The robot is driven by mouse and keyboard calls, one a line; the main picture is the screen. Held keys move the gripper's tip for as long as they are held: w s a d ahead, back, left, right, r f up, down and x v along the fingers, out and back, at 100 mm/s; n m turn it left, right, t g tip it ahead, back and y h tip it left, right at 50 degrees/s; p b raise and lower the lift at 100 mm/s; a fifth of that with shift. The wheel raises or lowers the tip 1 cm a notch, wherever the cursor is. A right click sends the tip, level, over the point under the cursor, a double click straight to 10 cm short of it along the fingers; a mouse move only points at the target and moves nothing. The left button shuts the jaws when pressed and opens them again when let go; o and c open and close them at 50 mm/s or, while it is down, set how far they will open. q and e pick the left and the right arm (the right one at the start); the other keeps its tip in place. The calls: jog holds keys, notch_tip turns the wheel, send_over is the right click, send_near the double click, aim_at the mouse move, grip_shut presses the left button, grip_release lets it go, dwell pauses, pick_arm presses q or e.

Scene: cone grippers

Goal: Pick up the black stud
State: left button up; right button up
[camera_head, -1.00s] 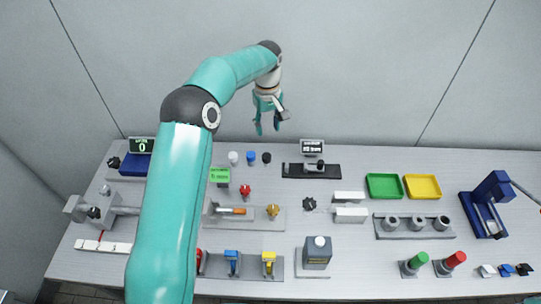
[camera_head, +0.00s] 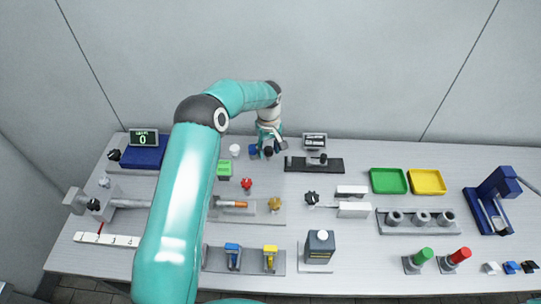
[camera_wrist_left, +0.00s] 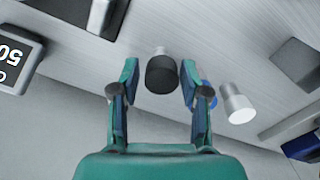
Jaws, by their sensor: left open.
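The black stud (camera_wrist_left: 161,73) stands upright on the grey table. In the left wrist view it shows between the two fingers of my left gripper (camera_wrist_left: 159,80), which is open, with a gap on each side. In the head view my left gripper (camera_head: 266,149) is low over the back of the table, and it largely covers the black stud. My right gripper is in neither view.
The blue stud (camera_wrist_left: 209,97) is right beside one finger, partly hidden by it, and the white stud (camera_wrist_left: 236,103) stands beyond. A black plate (camera_head: 330,164) with a display (camera_head: 315,141) lies just right of my gripper.

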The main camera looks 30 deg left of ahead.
pick_arm(q)
jog(key=shift+f, duration=0.55)
jog(key=shift+c, duration=0.3)
grip_shut()
jog(key=shift+r, duration=0.1)
